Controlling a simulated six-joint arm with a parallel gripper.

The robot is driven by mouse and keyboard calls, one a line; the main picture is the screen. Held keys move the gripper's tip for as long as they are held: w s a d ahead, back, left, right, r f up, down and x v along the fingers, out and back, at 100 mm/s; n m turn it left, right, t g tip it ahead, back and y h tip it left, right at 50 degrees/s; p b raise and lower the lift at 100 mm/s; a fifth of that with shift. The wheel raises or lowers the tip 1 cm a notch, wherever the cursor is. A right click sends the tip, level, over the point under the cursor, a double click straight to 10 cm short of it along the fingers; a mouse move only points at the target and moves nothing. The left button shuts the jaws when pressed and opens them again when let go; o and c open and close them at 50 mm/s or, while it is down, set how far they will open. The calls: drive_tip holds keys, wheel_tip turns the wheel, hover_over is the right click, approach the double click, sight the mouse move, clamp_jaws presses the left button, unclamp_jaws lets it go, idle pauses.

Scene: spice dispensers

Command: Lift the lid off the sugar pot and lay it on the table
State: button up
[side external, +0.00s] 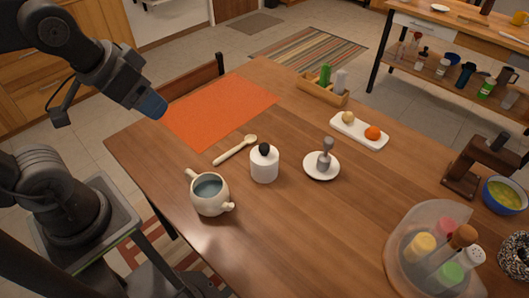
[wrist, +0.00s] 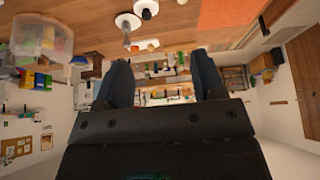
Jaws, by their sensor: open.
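The sugar pot (side external: 264,167), a small white pot with a black knob (side external: 264,149) on its lid, stands upright near the middle of the wooden table. The seam between lid and pot is too small to make out. In the wrist view the pot (wrist: 146,6) is partly cut off at the top edge. My gripper (side external: 152,106) is high at the upper left, above the table's left side and well apart from the pot. In the wrist view my gripper (wrist: 163,60) has its two dark fingers spread, with nothing between them.
A cream jug (side external: 209,207) stands left of the pot, with a wooden spoon (side external: 235,150) behind. A saucer (side external: 322,175) with a grey-handled tool is to the right. An orange mat (side external: 215,110) lies behind. A spice carousel (side external: 400,262) stands front right. Bare table lies in front.

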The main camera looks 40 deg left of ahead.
drive_tip(key=m+g, duration=0.6)
drive_tip(key=m, duration=0.9)
hover_over(264, 146)
wheel_tip(264, 146, down, 12)
drive_tip(key=r, duration=0.1)
drive_tip(key=f, duration=0.9)
drive_tip(key=shift+w+a, duration=0.15)
drive_tip(key=shift+w, duration=0.05)
drive_tip(key=shift+s+f, duration=0.1)
drive_tip(key=shift+f, duration=2.75)
drive_tip(key=shift+c, duration=0.4)
drive_tip(key=c, duration=0.9)
